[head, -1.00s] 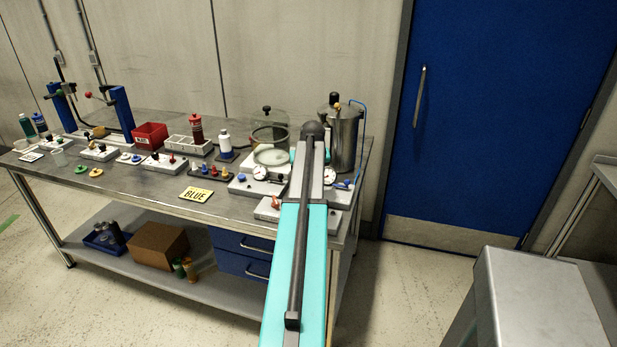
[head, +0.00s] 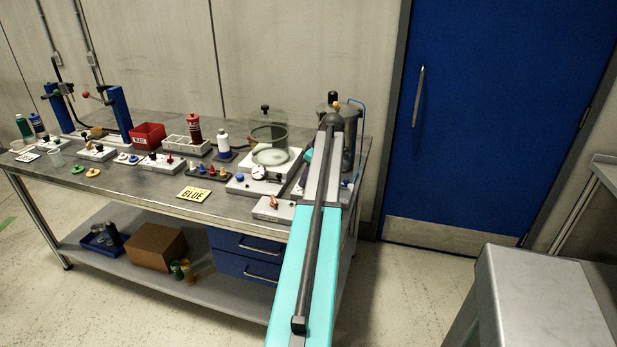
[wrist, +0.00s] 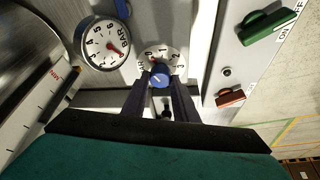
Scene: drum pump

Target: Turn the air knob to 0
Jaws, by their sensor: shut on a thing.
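In the wrist view a small blue knob (wrist: 160,80), the air knob by its numbered scale, sits on a round white dial plate (wrist: 176,60). Numbers show around the plate, but I cannot tell exactly which one the knob's pale mark points to. My gripper (wrist: 160,84) is shut on the knob, with a dark finger at each side. A white round gauge (wrist: 104,44) marked BAR, with a red needle, is up and to the left. In the head view my arm hides the gripper and the knob.
In the wrist view a green handle (wrist: 267,25) by an ON/OFF label and a red-brown lever (wrist: 230,97) lie to the right. A metal vessel (wrist: 35,50) is at the left. In the head view a glass bell jar (head: 268,132) stands left of my arm.

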